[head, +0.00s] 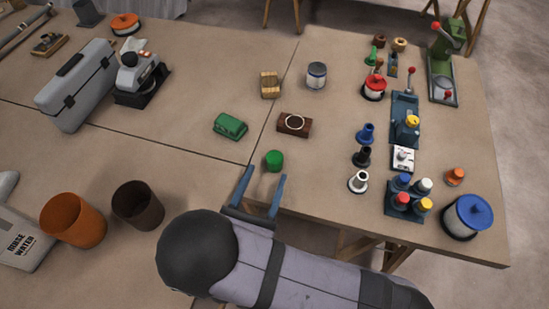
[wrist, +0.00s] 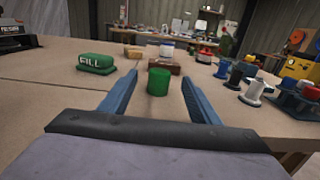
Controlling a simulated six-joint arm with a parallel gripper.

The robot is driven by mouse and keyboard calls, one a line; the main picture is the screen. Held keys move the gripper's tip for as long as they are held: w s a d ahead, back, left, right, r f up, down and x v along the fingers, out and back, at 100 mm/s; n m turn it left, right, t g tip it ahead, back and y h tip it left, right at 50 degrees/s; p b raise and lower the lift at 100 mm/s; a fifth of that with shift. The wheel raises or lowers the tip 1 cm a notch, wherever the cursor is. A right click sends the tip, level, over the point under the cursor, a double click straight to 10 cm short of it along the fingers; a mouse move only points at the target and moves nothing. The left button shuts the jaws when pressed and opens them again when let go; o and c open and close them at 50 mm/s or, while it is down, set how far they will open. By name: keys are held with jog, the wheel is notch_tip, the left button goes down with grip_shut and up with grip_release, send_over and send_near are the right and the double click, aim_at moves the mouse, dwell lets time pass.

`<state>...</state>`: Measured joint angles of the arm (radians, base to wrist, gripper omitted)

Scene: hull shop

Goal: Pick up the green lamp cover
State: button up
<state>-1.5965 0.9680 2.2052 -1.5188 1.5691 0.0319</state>
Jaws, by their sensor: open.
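The green lamp cover looks to be the short green cylinder (head: 274,160) standing upright on the table near a seam. It also shows in the wrist view as a green cylinder (wrist: 158,82), centred between my fingers with gaps on both sides. My gripper (head: 264,176) is open and empty, its two blue fingers pointing at the cylinder, which stands at or just past the fingertips. In the wrist view my gripper (wrist: 159,76) spreads wider than the cylinder. Nothing hides the cylinder in either view.
A green block marked FILL (wrist: 96,63) lies left of the cylinder. A brown box with a ring (head: 294,124) sits just behind it. A white spool (head: 358,181) and several caps stand to the right. An orange cup (head: 72,221) and a dark cup (head: 138,205) stand left of my arm.

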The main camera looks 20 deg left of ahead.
aim_at(272, 164)
jog(key=shift+w+d+f+p, duration=0.1)
jog(key=shift+w+p, duration=0.25)
jog(key=shift+w, duration=0.95)
jog(key=shift+w+f+p, duration=0.1)
jog(key=shift+w+p, duration=0.25)
jog(key=shift+w, duration=0.9)
jog(key=shift+c, duration=0.4)
jog(key=c, duration=1)
